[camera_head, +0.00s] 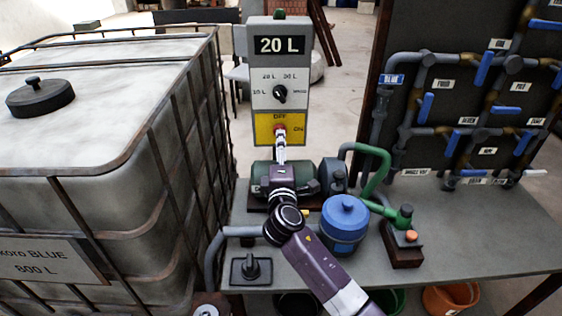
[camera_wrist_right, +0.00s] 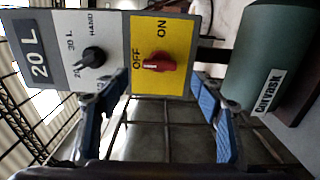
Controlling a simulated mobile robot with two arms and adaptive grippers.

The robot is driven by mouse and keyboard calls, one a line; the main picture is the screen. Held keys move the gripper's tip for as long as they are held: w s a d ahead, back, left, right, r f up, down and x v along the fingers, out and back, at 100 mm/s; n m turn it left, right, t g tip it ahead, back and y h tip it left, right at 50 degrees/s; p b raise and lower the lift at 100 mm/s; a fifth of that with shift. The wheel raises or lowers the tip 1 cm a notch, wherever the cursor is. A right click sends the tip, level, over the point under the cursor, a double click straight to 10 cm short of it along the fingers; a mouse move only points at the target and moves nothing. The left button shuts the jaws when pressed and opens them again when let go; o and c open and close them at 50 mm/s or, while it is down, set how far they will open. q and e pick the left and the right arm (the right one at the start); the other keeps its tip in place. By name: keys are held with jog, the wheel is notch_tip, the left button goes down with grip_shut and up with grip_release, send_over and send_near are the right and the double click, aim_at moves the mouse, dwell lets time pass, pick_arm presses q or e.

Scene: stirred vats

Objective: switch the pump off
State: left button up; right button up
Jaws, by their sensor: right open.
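The pump switch is a red knob (camera_wrist_right: 158,65) on the yellow OFF/ON panel (camera_wrist_right: 165,84) of a grey control box. In the right wrist view its white mark lies at the end toward the OFF label, with ON off to the side. In the head view the knob (camera_head: 279,131) is small, just above my gripper. My right gripper (camera_wrist_right: 157,88) is open, its blue-padded fingers on either side of the knob and apart from it. In the head view my right gripper (camera_head: 281,150) is in front of the panel. My left gripper is out of view.
The green pump (camera_wrist_right: 265,60) is close beside the fingers. A blue-lidded pot (camera_head: 345,222), green piping (camera_head: 375,170) and a black valve handle (camera_head: 251,267) stand on the bench. A caged white tank (camera_head: 100,105) fills the left; a pipe board (camera_head: 460,90) stands right.

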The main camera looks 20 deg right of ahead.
jog(key=shift+v, duration=2.65)
